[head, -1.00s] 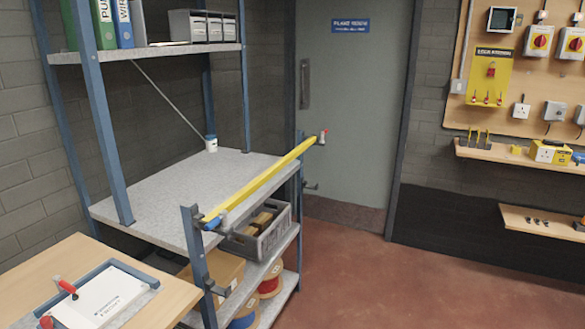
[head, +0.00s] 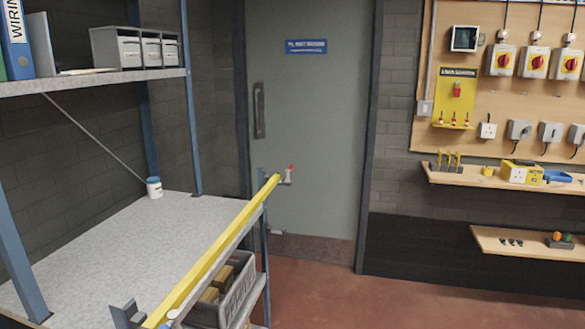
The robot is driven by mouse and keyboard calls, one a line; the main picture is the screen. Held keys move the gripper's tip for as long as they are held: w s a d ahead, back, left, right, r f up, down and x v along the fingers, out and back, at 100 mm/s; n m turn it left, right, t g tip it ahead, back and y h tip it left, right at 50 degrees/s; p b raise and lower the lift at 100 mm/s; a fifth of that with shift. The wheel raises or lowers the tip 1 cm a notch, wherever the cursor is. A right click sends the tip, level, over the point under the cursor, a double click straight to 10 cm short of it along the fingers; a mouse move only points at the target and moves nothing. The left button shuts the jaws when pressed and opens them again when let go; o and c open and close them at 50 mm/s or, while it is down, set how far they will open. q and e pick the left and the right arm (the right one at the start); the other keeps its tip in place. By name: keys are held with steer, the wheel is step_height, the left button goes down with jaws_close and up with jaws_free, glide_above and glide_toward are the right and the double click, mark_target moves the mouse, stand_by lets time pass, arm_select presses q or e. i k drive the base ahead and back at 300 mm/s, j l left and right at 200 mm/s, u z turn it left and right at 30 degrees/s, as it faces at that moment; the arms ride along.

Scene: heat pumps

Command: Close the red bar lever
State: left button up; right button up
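A small red-tipped lever (head: 291,168) stands on a grey fitting at the far end of the yellow bar (head: 215,250). The red tip points up; whether the lever is open or closed is too small to tell. The yellow bar runs along the front edge of the grey shelf (head: 120,250), from the bottom of the view up to the fitting. A blue piece (head: 173,314) shows at the bar's near end, partly cut off by the frame. Neither of my grippers is in view.
A grey crate (head: 240,283) sits under the shelf. A white pot (head: 153,187) stands on the mostly bare shelf. Behind the bar is a grey-green door (head: 305,120). Red floor (head: 310,275) lies open to the right. Wall shelves (head: 490,181) hold small items.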

mark_target(291, 167)
steer(key=i+l+u, duration=0.35)
steer(key=i+l, duration=0.55)
steer(key=i, duration=0.25)
steer(key=i+l+u, duration=0.35)
steer(key=i+l, duration=0.7)
steer(key=l, duration=0.2)
